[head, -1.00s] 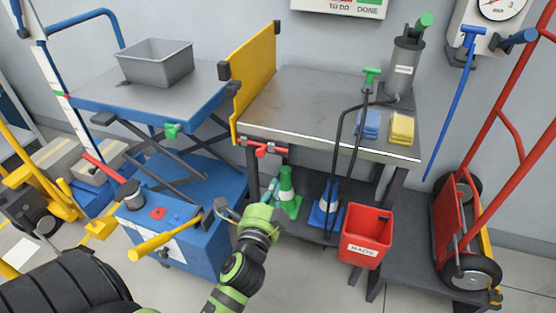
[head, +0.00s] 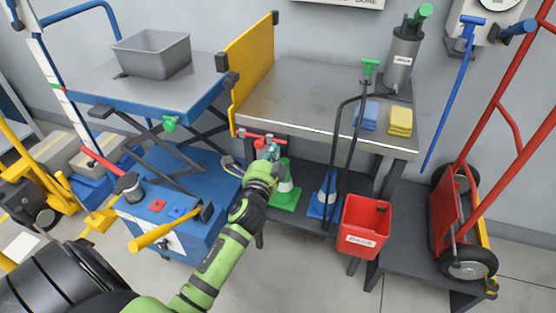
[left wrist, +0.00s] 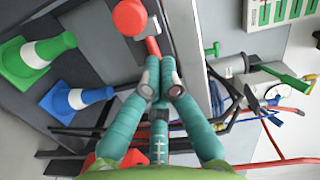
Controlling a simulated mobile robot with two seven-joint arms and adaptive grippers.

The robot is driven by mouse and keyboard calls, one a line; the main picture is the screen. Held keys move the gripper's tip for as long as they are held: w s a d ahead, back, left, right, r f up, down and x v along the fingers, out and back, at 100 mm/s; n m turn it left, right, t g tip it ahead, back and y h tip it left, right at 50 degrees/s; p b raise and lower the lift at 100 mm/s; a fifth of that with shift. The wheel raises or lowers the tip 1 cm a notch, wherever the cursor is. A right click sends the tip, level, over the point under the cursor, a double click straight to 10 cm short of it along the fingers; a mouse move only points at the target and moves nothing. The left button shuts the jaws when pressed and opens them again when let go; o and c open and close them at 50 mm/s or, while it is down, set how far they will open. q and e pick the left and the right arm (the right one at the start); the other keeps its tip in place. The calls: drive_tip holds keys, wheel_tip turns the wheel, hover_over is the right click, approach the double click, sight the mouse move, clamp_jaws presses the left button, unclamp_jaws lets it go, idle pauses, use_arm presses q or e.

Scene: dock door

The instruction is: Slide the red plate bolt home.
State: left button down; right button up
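The red plate bolt (head: 256,138) lies along the front edge of the steel-topped bench, near its left corner, by the foot of the upright yellow plate (head: 252,62). In the left wrist view its round red knob (left wrist: 130,17) stands out towards the camera at the top, with a red rod piece (left wrist: 153,46) beside it. My left gripper (head: 268,153) is just below and in front of the bolt. In the left wrist view its teal fingers (left wrist: 160,72) are drawn together, tips close beneath the red parts; I see nothing held between them. My right gripper is out of view.
The steel-topped bench (head: 310,98) carries blue and yellow cloths and a grey canister (head: 402,58). A red bin (head: 367,226) hangs at its front. Green (head: 286,187) and blue cones stand below. A blue lift cart (head: 180,215) stands left, a red hand truck (head: 462,225) right.

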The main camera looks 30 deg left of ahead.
sight(257, 144)
use_arm(q)
drive_tip(key=shift+s+a+f, duration=0.1)
drive_tip(key=shift+a, duration=0.65)
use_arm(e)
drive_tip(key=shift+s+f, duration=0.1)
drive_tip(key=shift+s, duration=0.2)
use_arm(q)
drive_tip(key=a, duration=0.1)
drive_tip(key=s+a+p, duration=0.1)
drive_tip(key=a, duration=0.1)
drive_tip(key=shift+a, duration=0.3)
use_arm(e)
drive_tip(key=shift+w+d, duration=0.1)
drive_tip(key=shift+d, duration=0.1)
use_arm(q)
drive_tip(key=shift+w+d, duration=0.1)
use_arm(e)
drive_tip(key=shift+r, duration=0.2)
